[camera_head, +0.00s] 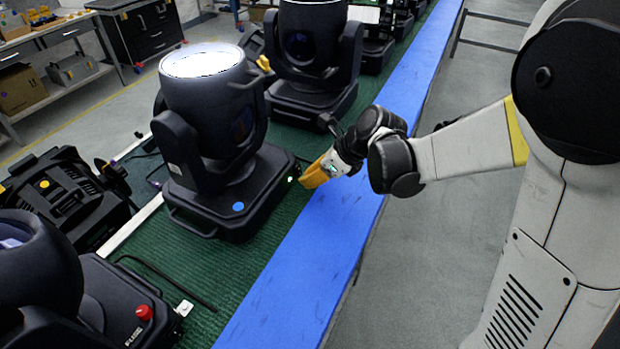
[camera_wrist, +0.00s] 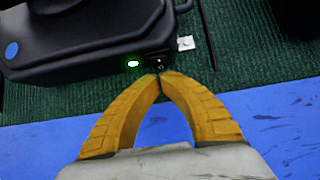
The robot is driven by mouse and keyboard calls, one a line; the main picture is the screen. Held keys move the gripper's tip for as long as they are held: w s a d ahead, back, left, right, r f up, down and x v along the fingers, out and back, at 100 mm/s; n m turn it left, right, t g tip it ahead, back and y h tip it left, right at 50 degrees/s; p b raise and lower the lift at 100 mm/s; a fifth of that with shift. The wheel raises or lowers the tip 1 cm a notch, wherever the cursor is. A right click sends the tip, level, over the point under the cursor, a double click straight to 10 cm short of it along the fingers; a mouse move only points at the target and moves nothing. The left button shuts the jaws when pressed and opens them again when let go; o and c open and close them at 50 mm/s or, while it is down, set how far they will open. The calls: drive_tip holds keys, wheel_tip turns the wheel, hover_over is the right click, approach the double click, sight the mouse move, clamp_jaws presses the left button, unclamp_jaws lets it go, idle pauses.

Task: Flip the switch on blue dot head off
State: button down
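The blue dot head is a black moving-head light (camera_head: 215,145) standing upright on the green mat, with its top lit white. Its blue dot (camera_head: 238,206) is on the base, and the dot also shows in the wrist view (camera_wrist: 12,50). A green light (camera_wrist: 133,64) glows on the base's side, with a small black switch (camera_wrist: 159,62) just right of it. My gripper (camera_wrist: 160,76) has yellow fingers with tips together, right at the switch's lower edge; I cannot tell whether they touch it. In the head view my gripper (camera_head: 306,180) is beside the base's right side.
A blue strip (camera_head: 320,250) runs along the mat's edge. A white tag (camera_wrist: 185,43) is right of the switch.

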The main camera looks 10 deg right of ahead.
drive_tip(key=shift+w+a+f+t+y+b, duration=0.3)
drive_tip(key=shift+a+f+t+y+b, duration=0.25)
drive_tip(key=shift+b, duration=0.5)
drive_tip(key=shift+r+g, duration=0.15)
drive_tip(key=shift+g, duration=0.1)
drive_tip(key=shift+d+r+p, duration=0.1)
drive_tip(key=shift+r+p, duration=0.1)
drive_tip(key=shift+p, duration=0.1)
drive_tip(key=shift+r+p, duration=0.45)
drive_tip(key=shift+r, duration=0.25)
